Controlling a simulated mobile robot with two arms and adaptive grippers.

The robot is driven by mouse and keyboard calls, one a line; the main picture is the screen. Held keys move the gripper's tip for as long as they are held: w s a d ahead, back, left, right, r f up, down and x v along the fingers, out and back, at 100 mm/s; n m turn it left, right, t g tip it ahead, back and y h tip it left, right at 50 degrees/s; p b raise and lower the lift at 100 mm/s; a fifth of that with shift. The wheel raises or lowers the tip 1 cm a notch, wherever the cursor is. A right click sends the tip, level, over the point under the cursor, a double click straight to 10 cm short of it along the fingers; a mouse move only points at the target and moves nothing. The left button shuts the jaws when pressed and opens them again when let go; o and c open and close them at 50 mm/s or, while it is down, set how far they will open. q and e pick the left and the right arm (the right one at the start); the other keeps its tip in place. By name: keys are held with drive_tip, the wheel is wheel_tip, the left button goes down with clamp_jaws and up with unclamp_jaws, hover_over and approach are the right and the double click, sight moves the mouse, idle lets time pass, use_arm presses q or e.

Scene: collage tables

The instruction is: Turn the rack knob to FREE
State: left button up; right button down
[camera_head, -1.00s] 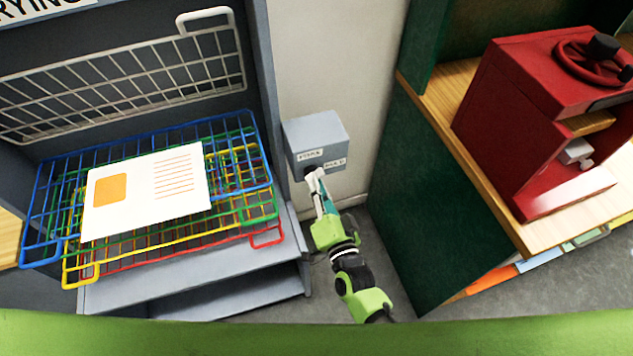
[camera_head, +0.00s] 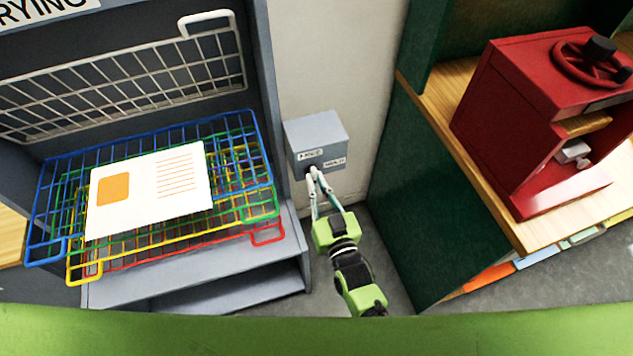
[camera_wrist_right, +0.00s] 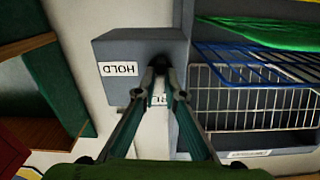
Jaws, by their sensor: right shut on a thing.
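The rack knob is a small dark knob (camera_wrist_right: 160,62) on the front of a grey box (camera_head: 318,133) fixed to the wall beside the drying rack. The box carries two white labels. In the right wrist view the HOLD label (camera_wrist_right: 119,69) reads upside down, and the other label (camera_wrist_right: 158,99) is partly covered by my fingers. My right gripper (camera_head: 313,174) is at the box front with its fingertips closed on the knob; it also shows in the right wrist view (camera_wrist_right: 160,72). The knob's pointing direction is hidden by the fingers. My left gripper is not in view.
The drying rack's coloured wire shelves (camera_head: 150,190) hold a white printed sheet (camera_head: 150,190) left of the box. A green cabinet side (camera_head: 420,200) stands to the right, with a red press (camera_head: 530,120) on a wooden top. Bare floor lies between.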

drive_tip(key=shift+n, duration=0.5)
drive_tip(key=shift+f, duration=0.1)
drive_tip(key=c, duration=2.1)
unclamp_jaws()
drive_tip(key=shift+c, duration=0.2)
drive_tip(key=v, duration=1.2)
